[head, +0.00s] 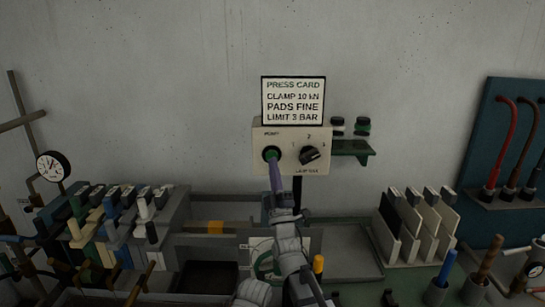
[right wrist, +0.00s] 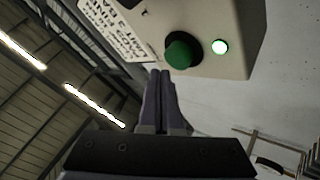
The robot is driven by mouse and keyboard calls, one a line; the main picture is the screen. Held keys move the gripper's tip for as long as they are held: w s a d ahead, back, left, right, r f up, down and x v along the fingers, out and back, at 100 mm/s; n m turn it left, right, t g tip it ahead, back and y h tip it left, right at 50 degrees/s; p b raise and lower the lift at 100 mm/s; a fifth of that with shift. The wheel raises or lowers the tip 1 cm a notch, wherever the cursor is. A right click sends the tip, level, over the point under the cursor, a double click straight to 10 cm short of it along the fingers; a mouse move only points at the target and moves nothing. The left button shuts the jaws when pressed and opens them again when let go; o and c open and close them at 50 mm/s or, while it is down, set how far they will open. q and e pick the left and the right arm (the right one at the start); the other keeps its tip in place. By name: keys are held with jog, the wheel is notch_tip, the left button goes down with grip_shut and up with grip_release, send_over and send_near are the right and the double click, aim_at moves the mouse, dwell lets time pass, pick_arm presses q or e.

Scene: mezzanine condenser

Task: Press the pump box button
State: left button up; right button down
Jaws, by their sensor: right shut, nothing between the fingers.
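The button also shows in the right wrist view (right wrist: 181,53), beside a lit green-white lamp (right wrist: 220,47). My right gripper (head: 274,165) is shut and empty, its tips just below the button. In the right wrist view its fingertips (right wrist: 159,74) are close to the button's edge; I cannot tell whether they touch. My left gripper is not in view.
A press card (head: 293,100) stands above the box. Racks of blocks (head: 108,225) stand at left, upright cream plates (head: 415,222) at right. A blue panel (head: 486,150) carries hoses.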

jog(key=shift+w, duration=0.1)
dwell(0.6)
jog(key=shift+w, duration=0.35)
jog(key=shift+w, duration=0.6)
dwell(0.7)
jog(key=shift+s, duration=1.05)
jog(key=shift+s, duration=3)
